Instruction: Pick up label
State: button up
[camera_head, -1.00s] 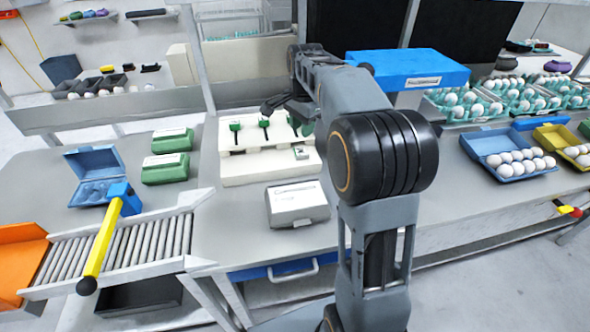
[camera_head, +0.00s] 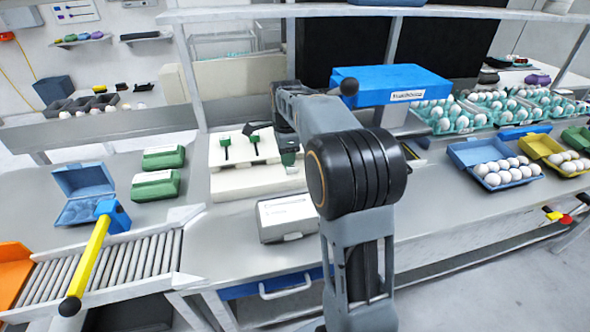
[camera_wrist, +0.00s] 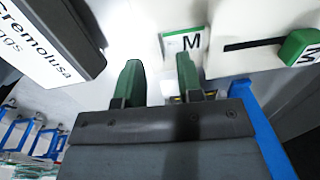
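A small white label with a green edge and a black "M" (camera_wrist: 182,42) is on the white holder block (camera_wrist: 150,20) in the wrist view. My gripper (camera_wrist: 158,62) has two green fingers set apart with nothing between them. The label is just beyond the fingertips, nearer the right one. In the head view the white holder block (camera_head: 250,185) stands on the bench, and my gripper (camera_head: 288,147) is over its right end. The label is small and partly hidden there, and I cannot tell the exact gap between it and the fingers.
A grey carton with a white printed top (camera_head: 287,215) stands in front of the holder; it also shows in the wrist view (camera_wrist: 50,45). Green cartons (camera_head: 156,186), an open blue carton (camera_head: 88,195) and a roller conveyor (camera_head: 110,262) are left.

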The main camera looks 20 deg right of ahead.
aim_at(287, 174)
jog(key=shift+f+b, duration=0.3)
jog(key=shift+f, duration=2.4)
jog(key=shift+c, duration=0.2)
grip_shut()
